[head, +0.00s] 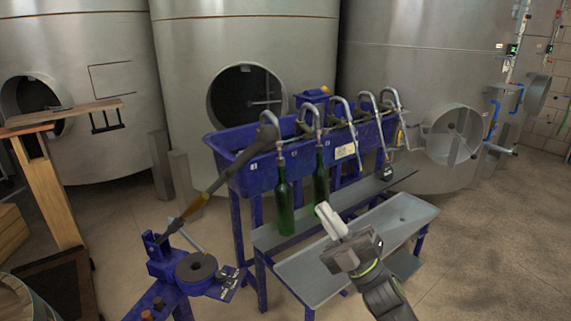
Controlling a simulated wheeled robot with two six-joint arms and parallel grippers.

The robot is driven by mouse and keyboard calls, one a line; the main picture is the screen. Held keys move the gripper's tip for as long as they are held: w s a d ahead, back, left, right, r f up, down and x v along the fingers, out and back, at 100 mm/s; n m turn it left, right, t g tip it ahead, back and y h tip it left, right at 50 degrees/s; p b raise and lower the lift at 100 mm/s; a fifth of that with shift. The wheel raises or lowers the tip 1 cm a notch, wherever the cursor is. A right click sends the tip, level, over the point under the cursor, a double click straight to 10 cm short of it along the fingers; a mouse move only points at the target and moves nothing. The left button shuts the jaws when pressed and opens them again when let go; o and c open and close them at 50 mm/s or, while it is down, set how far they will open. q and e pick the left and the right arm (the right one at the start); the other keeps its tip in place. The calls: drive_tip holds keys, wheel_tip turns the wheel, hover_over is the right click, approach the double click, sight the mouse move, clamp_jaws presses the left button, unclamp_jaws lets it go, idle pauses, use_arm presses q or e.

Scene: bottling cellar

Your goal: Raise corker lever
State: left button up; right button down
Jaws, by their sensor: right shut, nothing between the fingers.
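The blue corker (160,262) stands at the lower left. Its long lever (222,178) slants up to the right from the pivot, with an orange-yellow section low down and a dark grip (267,134) at its upper end. The grip overlaps the blue filler trough in the picture. My right gripper (328,217) comes in from the bottom, right of the lever and apart from it. Its pale fingers are shut with nothing between them. My left gripper is not in view.
A blue bottle filler (243,172) with several curved spouts stands behind. Two green bottles (284,208) (321,178) stand under its spouts, close to my right gripper. A grey tray (310,275) lies below. Steel tanks (240,45) line the back. A wooden stand (45,190) is at left. The right floor is clear.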

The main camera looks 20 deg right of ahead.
drive_tip(key=shift+r, duration=0.1)
drive_tip(key=p+x, duration=0.7)
drive_tip(key=x, duration=0.7)
